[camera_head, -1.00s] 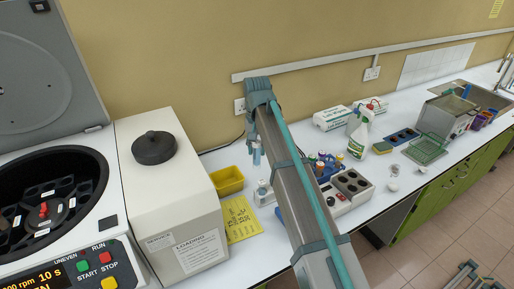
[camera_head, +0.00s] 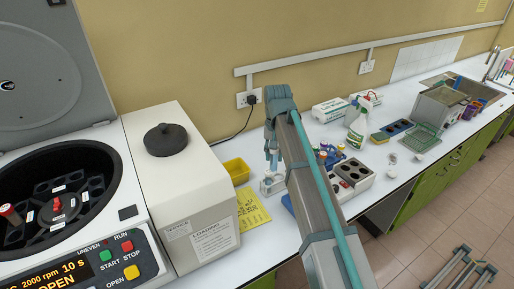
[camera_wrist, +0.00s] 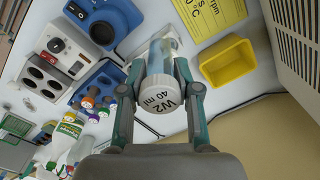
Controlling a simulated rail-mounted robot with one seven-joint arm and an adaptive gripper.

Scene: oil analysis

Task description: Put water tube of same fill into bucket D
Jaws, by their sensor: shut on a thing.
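My gripper (camera_wrist: 158,105) is shut on a tube with a white cap (camera_wrist: 160,92) in the wrist view. The cap reads "W2 40 ml". In the head view my gripper (camera_head: 271,155) holds it over, or at, a small clear-and-white holder (camera_head: 271,186) on the bench; whether the tube touches it I cannot tell. The fill level is hidden. The open centrifuge (camera_head: 93,241) stands at left, its rotor around a red knob (camera_head: 57,203). A red-capped tube (camera_head: 9,211) sits in a bucket at the rotor's left edge. Bucket letters are too small to read.
A yellow tray (camera_head: 236,171) and yellow sheet (camera_head: 252,208) lie left of the holder. The tall beige machine (camera_head: 184,200) stands between centrifuge and tray. A grey block with dark wells (camera_head: 354,176), coloured-capped tubes and a spray bottle (camera_head: 357,132) stand to the right.

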